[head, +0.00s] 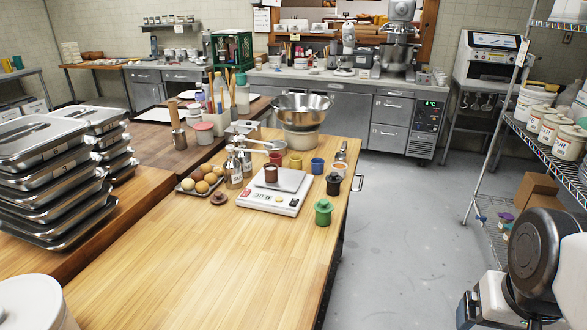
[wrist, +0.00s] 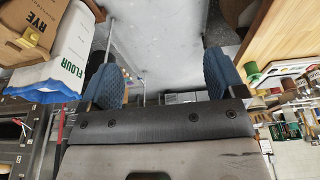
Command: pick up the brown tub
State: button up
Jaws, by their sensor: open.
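The brown tub (head: 271,174) is small and stands upright without a lid on the plate of the white scale (head: 270,203), on the wooden bench. A brown lid (head: 219,198) lies on the bench to the left of the scale. My gripper (wrist: 163,75) shows in the wrist view, with its two blue padded fingers wide apart and nothing between them. It is away from the bench, which shows at the right of that view. I cannot make out the brown tub in the wrist view. In the head view my arm is at the lower right, and the fingers cannot be made out.
A steel bowl (head: 301,107) stands behind. The bench front is clear. A wire shelf (head: 548,150) is at right.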

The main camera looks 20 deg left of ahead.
jog(key=shift+w, duration=0.1)
jog(key=w+a+r+m+g+y, duration=0.1)
jog(key=w+a+m+y, duration=0.15)
jog(key=w+a, duration=0.65)
jog(key=w+a+m+g+y, duration=0.1)
jog(key=w+a+m+y, duration=0.15)
jog(key=w+a, duration=0.7)
jog(key=w+a+r+m+y, duration=0.1)
jog(key=w+a+m+y, duration=0.2)
jog(key=w, duration=1.1)
jog(key=m+y, duration=0.6)
jog(key=m, duration=0.4)
send_near(275, 173)
jog(key=w+a+f, duration=0.1)
jog(key=w+a, duration=0.1)
jog(key=shift+a+f+g, duration=0.3)
jog(key=shift+a+f, duration=0.1)
jog(key=shift+x, duration=1.3)
jog(key=shift+x, duration=2.6)
